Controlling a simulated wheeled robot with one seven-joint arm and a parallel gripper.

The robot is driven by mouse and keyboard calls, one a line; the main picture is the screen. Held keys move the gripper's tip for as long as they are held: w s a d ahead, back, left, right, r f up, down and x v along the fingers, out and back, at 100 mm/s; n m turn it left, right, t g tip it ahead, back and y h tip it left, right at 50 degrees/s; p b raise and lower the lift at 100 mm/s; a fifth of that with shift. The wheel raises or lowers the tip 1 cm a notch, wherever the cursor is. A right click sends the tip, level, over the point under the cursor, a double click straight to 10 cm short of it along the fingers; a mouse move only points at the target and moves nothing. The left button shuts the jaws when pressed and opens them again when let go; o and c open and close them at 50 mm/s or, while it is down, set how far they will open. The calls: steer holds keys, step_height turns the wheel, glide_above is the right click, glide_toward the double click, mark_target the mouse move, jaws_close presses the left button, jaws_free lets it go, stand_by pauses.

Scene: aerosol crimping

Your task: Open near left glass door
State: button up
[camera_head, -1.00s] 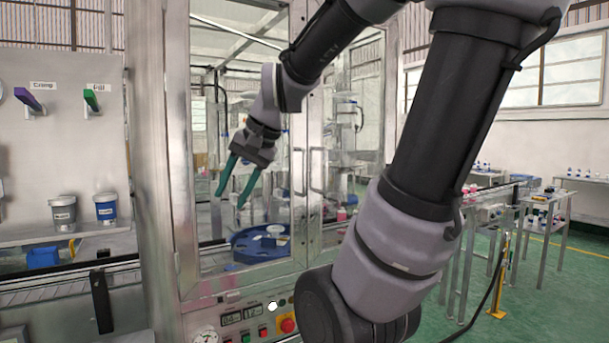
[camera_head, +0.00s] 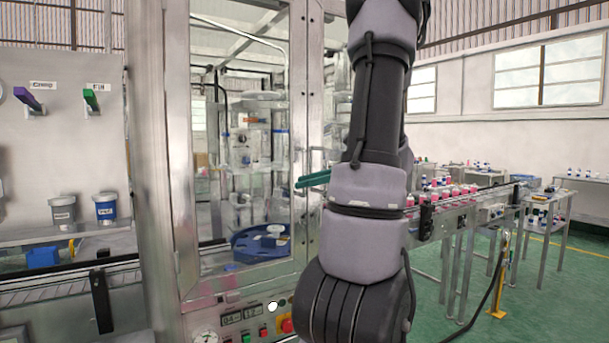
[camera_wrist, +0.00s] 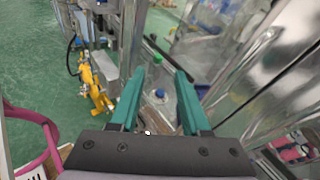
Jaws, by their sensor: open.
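The near left glass door (camera_head: 298,100) is a tall metal-framed pane on the machine, at the centre left of the head view. It looks shut. Through its glass a blue round part and metal fixtures show. My gripper (camera_head: 308,181) shows only as green fingers overlapping the door's right frame edge; my arm hides the rest. In the wrist view my gripper (camera_wrist: 158,77) is open, its two green fingers apart with nothing held between them. Shiny metal framing (camera_wrist: 240,75) runs diagonally at the right there. I cannot tell whether the fingers touch the door or a handle.
A control panel with a red button (camera_head: 287,325) sits below the door. A conveyor with pink-topped cans (camera_head: 445,193) runs to the right. A wall panel with cups (camera_head: 106,207) stands left. A yellow post (camera_head: 504,260) stands on the open green floor at right.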

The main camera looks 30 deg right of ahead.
steer(key=s+d+m+t+h, duration=0.1)
steer(key=d+m+t, duration=0.4)
steer(key=d, duration=0.5)
glide_above(305, 194)
steer(key=shift+w+d+r, duration=0.1)
steer(key=shift+w+r, duration=0.25)
steer(key=shift+r, duration=0.05)
jaws_close()
stand_by(0.7)
